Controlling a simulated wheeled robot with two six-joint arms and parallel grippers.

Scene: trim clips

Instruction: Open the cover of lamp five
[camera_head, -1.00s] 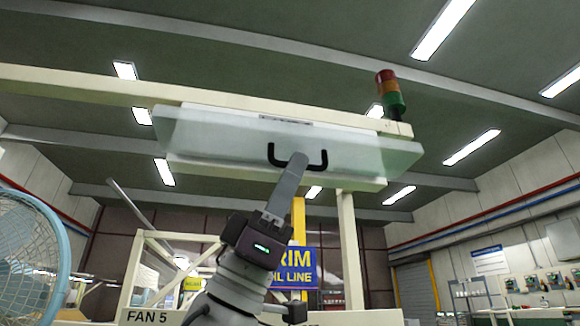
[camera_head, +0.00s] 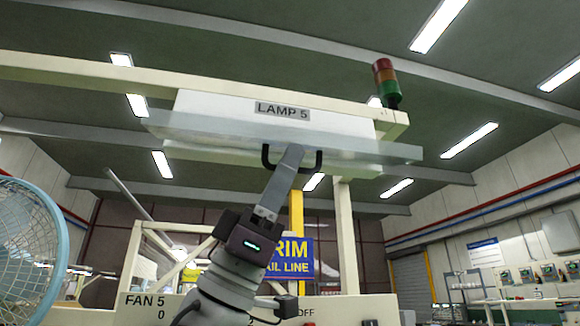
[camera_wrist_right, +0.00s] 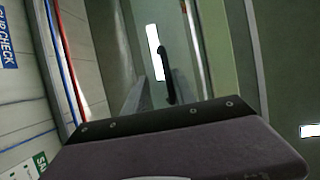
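The lamp five housing (camera_head: 340,122), white with a "LAMP 5" label (camera_head: 282,110), hangs below an overhead cream beam. Its cover (camera_head: 370,150) is a long translucent panel, tilted and seen nearly edge-on, with the label showing above it. A black U-shaped handle (camera_head: 266,160) sits at the cover's middle. My right gripper (camera_head: 290,158) reaches up from below, its fingers overlapping the handle. In the right wrist view the fingers (camera_wrist_right: 158,82) stand apart, with the handle (camera_wrist_right: 167,60) at their tips. Whether they touch it is unclear. My left gripper is out of view.
A red, orange and green signal light (camera_head: 387,84) stands on the beam's right end. A blue fan (camera_head: 30,240) is at the left. A cream frame with a "FAN 5" panel (camera_head: 145,300) and a blue sign (camera_head: 290,260) are below. Air around the cover's right end is clear.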

